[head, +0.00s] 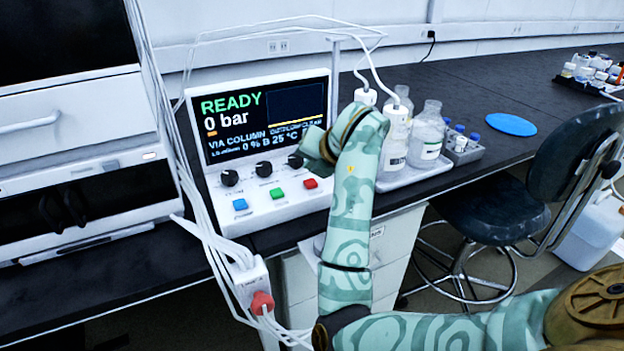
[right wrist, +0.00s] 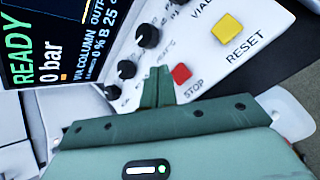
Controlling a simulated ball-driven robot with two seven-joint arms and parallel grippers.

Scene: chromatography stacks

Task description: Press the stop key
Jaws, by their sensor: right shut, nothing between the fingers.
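The stop key is a small red square key (head: 311,183) on the sloped front of a white console (head: 290,205). The right wrist view shows the red key (right wrist: 181,74) with the word STOP beside it. My right gripper (head: 317,150) is over the right part of the console, just above the red key in the head view. In the right wrist view its shut, empty fingertips (right wrist: 160,78) appear just left of the red key. I cannot tell whether they touch the panel. My left gripper is not in view.
A blue key (head: 240,204), a green key (head: 277,193) and black knobs (head: 263,169) share the panel. A yellow RESET key (right wrist: 227,27) lies beyond the red one. The screen (head: 262,115) reads READY, 0 bar. Bottles (head: 428,135) on a tray stand to the right.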

